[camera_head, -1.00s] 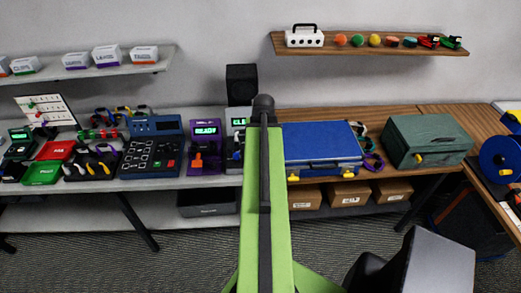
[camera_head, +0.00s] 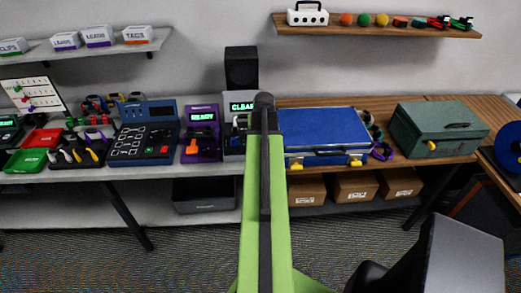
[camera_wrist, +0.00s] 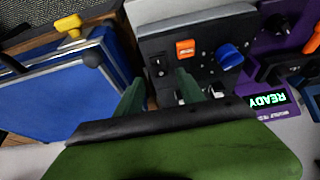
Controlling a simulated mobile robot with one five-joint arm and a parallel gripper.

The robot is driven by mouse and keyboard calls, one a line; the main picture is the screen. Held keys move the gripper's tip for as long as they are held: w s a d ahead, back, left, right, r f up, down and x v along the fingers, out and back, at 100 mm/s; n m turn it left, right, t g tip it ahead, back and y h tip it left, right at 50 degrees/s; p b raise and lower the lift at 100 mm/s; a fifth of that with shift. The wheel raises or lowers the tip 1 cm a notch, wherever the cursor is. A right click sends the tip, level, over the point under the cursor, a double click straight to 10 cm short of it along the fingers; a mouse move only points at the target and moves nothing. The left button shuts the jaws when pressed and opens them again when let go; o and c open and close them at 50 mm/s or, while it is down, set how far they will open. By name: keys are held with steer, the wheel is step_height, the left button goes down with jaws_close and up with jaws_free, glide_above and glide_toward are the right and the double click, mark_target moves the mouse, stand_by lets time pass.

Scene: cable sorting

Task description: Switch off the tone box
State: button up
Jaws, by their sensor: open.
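A grey box with a dark panel (camera_wrist: 215,60) lies under my gripper in the wrist view. It carries an orange switch (camera_wrist: 185,48), a blue knob (camera_wrist: 230,57) and a small black toggle (camera_wrist: 157,68). In the head view this grey box (camera_head: 228,140) stands on the bench with a green "CLEAR" display, partly hidden by my arm. No label on it naming a tone box is readable. My gripper (camera_wrist: 160,95) is open and empty, its two green fingers apart near the panel's edge by the toggle. In the head view my arm hides its tips.
A purple unit (camera_head: 202,112) with a "READY" display and orange lever stands to the left. A blue case (camera_head: 320,130) lies close on the right. A black speaker (camera_head: 241,66) stands behind. A blue keypad unit (camera_head: 148,115) is farther left, a green toolbox (camera_head: 440,125) farther right.

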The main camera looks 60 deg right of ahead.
steer(key=b+x, duration=0.1)
steer(key=x, duration=0.2)
steer(key=shift+f, duration=0.15)
jaws_close()
